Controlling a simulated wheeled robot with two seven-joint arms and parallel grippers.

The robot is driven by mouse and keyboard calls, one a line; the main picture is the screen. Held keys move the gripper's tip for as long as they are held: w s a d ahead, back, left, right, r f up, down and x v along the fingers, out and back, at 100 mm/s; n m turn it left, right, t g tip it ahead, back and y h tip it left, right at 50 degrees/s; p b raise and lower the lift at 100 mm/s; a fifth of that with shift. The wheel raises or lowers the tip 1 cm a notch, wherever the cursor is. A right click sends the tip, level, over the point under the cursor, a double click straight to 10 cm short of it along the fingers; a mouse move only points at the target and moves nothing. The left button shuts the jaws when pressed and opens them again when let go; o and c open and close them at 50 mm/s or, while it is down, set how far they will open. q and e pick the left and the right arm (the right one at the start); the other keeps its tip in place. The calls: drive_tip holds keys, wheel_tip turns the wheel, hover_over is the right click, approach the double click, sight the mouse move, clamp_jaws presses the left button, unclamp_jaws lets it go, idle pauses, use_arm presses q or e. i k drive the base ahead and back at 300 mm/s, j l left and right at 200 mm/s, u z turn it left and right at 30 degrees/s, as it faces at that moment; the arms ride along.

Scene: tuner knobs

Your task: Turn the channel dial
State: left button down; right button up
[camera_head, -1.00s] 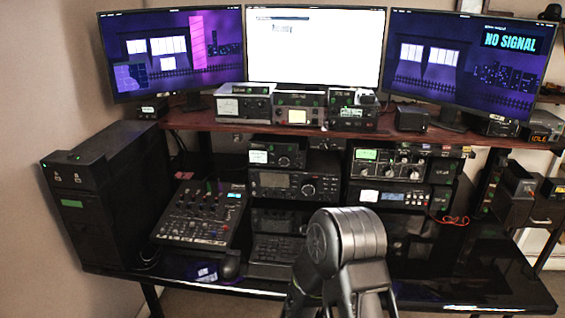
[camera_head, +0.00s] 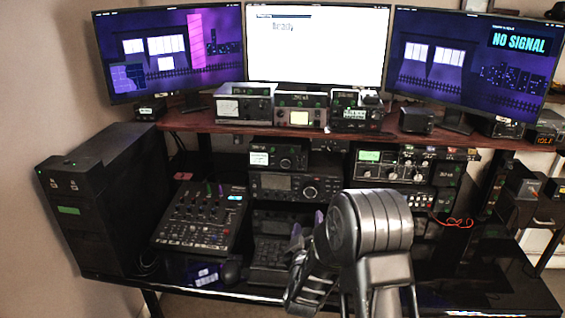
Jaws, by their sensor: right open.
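Several radio units with knobs stand on the desk under the shelf. The middle radio (camera_head: 270,184) has a large round knob (camera_head: 309,191) on its right side. The radio to the right (camera_head: 405,162) has a lit green display and several knobs. I cannot tell which knob is the channel dial. My right gripper (camera_head: 308,229) is open in front of and below the middle radio, its fingers over the keyboard area. It appears empty and apart from the knobs. My right arm hides part of the lower right radio. My left gripper is not in view.
The shelf (camera_head: 225,128) overhangs the radios. The right monitor (camera_head: 470,60) reads "NO SIGNAL". The desk's right front is clear.

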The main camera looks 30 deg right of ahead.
sight(285, 162)
drive_tip(key=i+l, duration=0.15)
drive_tip(key=i, duration=0.25)
drive_tip(key=i+l, duration=0.15)
drive_tip(key=i, duration=0.3)
